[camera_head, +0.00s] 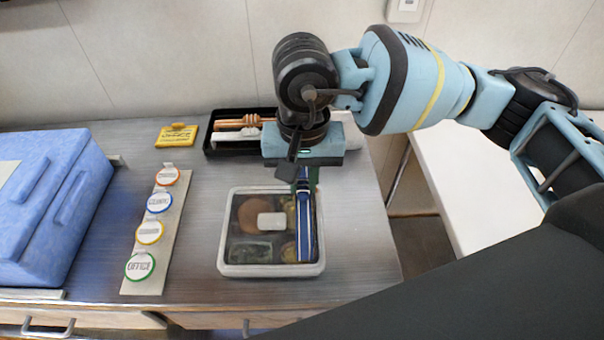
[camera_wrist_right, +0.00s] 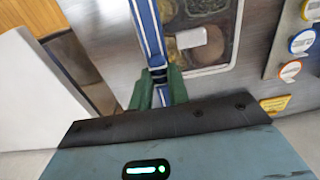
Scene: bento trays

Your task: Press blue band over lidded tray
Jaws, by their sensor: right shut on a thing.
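The lidded tray (camera_head: 270,271) sits on the metal counter, with a pale rim, a clear lid and a white block in the lid's middle. Food in several compartments shows through the lid. The blue band (camera_head: 307,235), with white stripes, runs lengthwise over the tray's right side. My right gripper (camera_head: 303,182) points down at the tray's far right edge, shut on the band's far end. In the right wrist view, the green fingertips (camera_wrist_right: 160,88) close on the band (camera_wrist_right: 147,30) beside the tray (camera_wrist_right: 205,70). Whether the band touches the lid is unclear. My left gripper is out of view.
A strip (camera_head: 146,285) with several coloured round tags lies left of the tray. A blue box (camera_head: 50,205) stands at far left. A yellow sign (camera_head: 176,136) and a black tray (camera_head: 225,151) with a honey dipper are behind. A white table (camera_head: 470,190) is right.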

